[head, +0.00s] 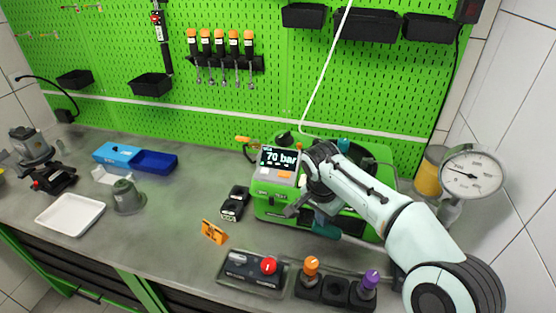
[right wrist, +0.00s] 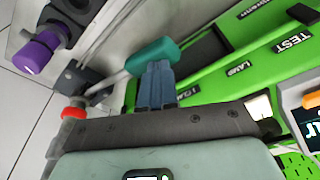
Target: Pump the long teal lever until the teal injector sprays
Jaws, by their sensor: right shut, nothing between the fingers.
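The long lever has a teal grip (head: 325,230) at the front of the green test bench (head: 270,205), and its pale rod runs right towards the bench's front right corner. In the right wrist view the teal grip (right wrist: 153,56) lies right at the fingertips. My right gripper (right wrist: 157,72) is shut with nothing between its fingers; its tips overlap the grip's edge, and I cannot tell whether they touch. A small teal part (head: 343,144), perhaps the injector, shows at the back of the bench; no spray is visible. The display (head: 280,158) reads 70 bar. My left gripper is out of view.
A control box with a red button (head: 268,265), an orange knob (head: 311,265) and a purple knob (head: 370,279) stand at the front edge. A round gauge (head: 471,173) is at right. An orange sign (head: 214,231) stands left of the bench.

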